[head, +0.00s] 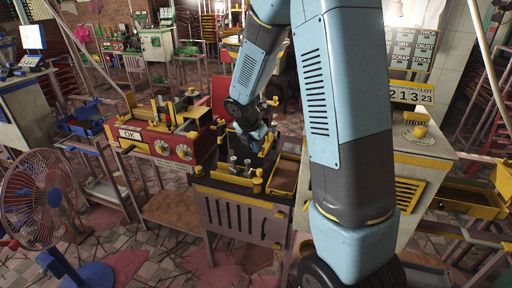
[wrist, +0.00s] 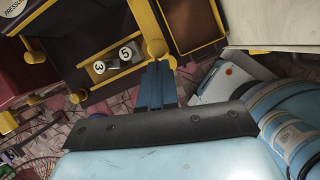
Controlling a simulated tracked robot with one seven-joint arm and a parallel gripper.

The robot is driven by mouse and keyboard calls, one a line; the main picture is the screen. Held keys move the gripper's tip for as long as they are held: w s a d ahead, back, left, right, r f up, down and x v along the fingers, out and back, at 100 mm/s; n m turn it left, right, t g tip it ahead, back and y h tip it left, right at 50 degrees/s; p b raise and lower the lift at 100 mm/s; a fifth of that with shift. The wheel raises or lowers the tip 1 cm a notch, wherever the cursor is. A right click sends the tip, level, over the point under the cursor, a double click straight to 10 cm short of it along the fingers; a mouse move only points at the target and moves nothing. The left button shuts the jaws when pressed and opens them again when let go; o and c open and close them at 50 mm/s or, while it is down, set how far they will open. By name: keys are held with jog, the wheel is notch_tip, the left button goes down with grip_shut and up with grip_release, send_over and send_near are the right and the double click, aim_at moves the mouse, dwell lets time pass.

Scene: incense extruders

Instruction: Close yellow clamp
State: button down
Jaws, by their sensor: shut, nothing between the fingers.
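My gripper (wrist: 158,68) is shut and empty in the wrist view, its blue fingers pressed together. Its tips are right below a yellow knob (wrist: 155,48) at the end of a yellow bar (wrist: 143,17), likely the yellow clamp; contact cannot be told. The bar runs along the edge of a dark machine with yellow framing.
A brown tray with a yellow rim (wrist: 222,17) lies right of the knob; it also shows in the head view (head: 297,160). A red machine (head: 165,146) stands to the left, a fan (head: 38,198) further left. A pale cabinet (head: 440,150) stands right.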

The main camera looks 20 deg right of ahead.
jog(key=shift+w+d, duration=0.65)
jog(key=shift+w, duration=0.2)
jog(key=shift+w+d, duration=0.6)
jog(key=shift+w, duration=0.2)
jog(key=s+a+r, duration=0.5)
jog(key=a+r, duration=0.1)
jog(key=r, duration=0.3)
jog(key=s+d+r+m+t+y, duration=0.1)
jog(key=s+r+m, duration=0.3)
jog(key=s+m, duration=0.4)
jog(key=s+r+m+t+y, duration=0.1)
jog(key=s+r+m, duration=0.4)
jog(key=s+m, duration=0.4)
jog(key=s+d+r+m+y, duration=0.1)
jog(key=s+r+m, duration=0.3)
jog(key=s+m, duration=0.4)
jog(key=s, duration=0.3)
jog(key=shift+d+r+m+t, duration=0.35)
jog(key=shift+r+m+t, duration=0.05)
